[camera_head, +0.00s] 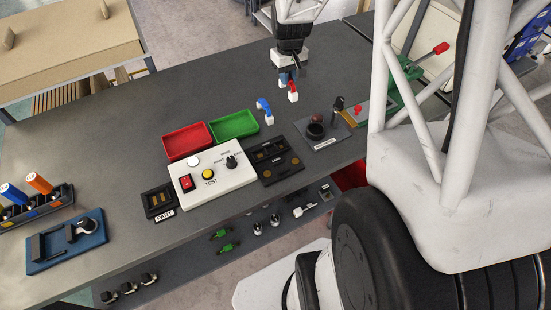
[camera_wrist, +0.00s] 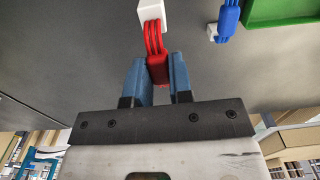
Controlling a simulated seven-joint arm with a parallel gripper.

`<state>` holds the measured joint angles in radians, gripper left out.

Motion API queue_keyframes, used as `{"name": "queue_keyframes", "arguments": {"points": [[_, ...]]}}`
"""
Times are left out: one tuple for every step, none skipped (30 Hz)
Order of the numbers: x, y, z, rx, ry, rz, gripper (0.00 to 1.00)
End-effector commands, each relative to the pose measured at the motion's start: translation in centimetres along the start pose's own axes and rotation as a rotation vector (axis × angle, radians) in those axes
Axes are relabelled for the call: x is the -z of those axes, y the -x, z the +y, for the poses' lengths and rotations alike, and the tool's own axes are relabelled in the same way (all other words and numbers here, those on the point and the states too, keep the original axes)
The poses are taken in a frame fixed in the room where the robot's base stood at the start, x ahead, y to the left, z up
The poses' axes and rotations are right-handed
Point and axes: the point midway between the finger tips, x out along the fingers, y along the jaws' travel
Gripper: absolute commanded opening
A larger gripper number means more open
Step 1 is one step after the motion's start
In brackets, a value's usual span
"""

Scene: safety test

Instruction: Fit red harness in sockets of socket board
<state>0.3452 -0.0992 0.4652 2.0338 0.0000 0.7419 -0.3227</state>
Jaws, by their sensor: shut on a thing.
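My gripper (camera_head: 288,77) is above the back right part of the grey table, its blue fingers shut on the red harness (camera_head: 292,87). In the wrist view, the fingers (camera_wrist: 158,70) pinch the red harness (camera_wrist: 155,38) by its near end. Its red wires lead away to a white connector (camera_wrist: 151,13), which points away from the fingers. A dark board with brownish recesses, which looks like the socket board (camera_head: 292,154), lies nearer the table's front edge, right of the white test box. The harness is apart from this board. The sockets are too small to make out clearly.
A blue harness (camera_head: 263,104) with a white connector lies between my gripper and the board. Red (camera_head: 184,152) and green (camera_head: 255,126) trays, the white test box (camera_head: 235,187), a small PART board (camera_head: 159,213) and a dark button panel (camera_head: 340,137) stand nearby. The table's left-back area is clear.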

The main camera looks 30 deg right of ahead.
Motion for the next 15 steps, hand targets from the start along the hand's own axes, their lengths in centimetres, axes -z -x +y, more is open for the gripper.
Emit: {"name": "queue_keyframes", "arguments": {"points": [[0.0,0.0,0.0,0.0,0.0,0.0,0.0],[0.0,0.0,0.0,0.0,0.0,0.0,0.0],[0.0,0.0,0.0,0.0,0.0,0.0,0.0],[0.0,0.0,0.0,0.0,0.0,0.0,0.0],[0.0,0.0,0.0,0.0,0.0,0.0,0.0],[0.0,0.01,0.0,0.0,0.0,0.0,0.0],[0.0,0.01,0.0,0.0,0.0,0.0,0.0],[0.0,0.01,0.0,0.0,0.0,0.0,0.0],[0.0,0.01,-0.01,0.0,0.0,0.0,0.0],[-0.01,0.01,-0.01,0.0,-0.001,0.0,0.0],[-0.02,0.02,-0.03,0.0,-0.003,0.0,0.0],[-0.05,0.03,-0.08,0.0,-0.006,0.0,0.0],[-0.09,0.05,-0.12,0.0,-0.01,0.0,0.0],[-0.13,0.08,-0.18,0.0,-0.015,0.0,0.0],[-0.21,0.11,-0.29,0.0,-0.024,0.001,0.0]]}}
